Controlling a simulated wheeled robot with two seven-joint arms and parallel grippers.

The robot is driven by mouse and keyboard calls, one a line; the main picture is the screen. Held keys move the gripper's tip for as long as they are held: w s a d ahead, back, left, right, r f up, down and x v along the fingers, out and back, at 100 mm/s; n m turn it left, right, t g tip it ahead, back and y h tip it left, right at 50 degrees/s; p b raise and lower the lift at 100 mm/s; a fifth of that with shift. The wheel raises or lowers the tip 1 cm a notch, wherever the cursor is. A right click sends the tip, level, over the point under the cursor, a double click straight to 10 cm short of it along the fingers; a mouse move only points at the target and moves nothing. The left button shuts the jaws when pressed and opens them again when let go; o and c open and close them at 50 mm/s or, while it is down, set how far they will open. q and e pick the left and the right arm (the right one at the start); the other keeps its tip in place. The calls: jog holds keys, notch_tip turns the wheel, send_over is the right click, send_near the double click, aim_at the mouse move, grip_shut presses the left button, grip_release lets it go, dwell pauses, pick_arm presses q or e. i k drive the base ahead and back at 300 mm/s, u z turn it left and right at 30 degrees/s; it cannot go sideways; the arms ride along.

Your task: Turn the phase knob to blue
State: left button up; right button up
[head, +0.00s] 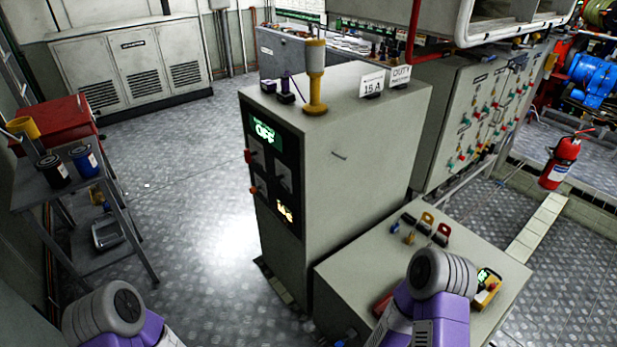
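A grey cabinet (365,150) stands in the middle, its dark front panel (270,165) facing left. The panel has a lit green display reading OFF (265,132), a lower yellowish display (285,212), and square dials or switches between them. A red knob-like part (249,156) and an orange one (253,190) stick out at the panel's left edge. The panel is seen at a steep angle, so I cannot tell which part is the phase knob or where it points. Only purple and grey links of my two arms show at the bottom; neither gripper is visible.
A low grey bench (350,275) with padlock-like items (427,220) and a yellow handheld device (487,290) adjoins the cabinet at the right. A small table (35,190) stands left. A red extinguisher (562,163) is at right. The floor left of the cabinet is clear.

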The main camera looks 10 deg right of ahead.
aim_at(274, 179)
jog(key=u, duration=0.5)
jog(key=i, duration=0.85)
jog(key=u, duration=0.35)
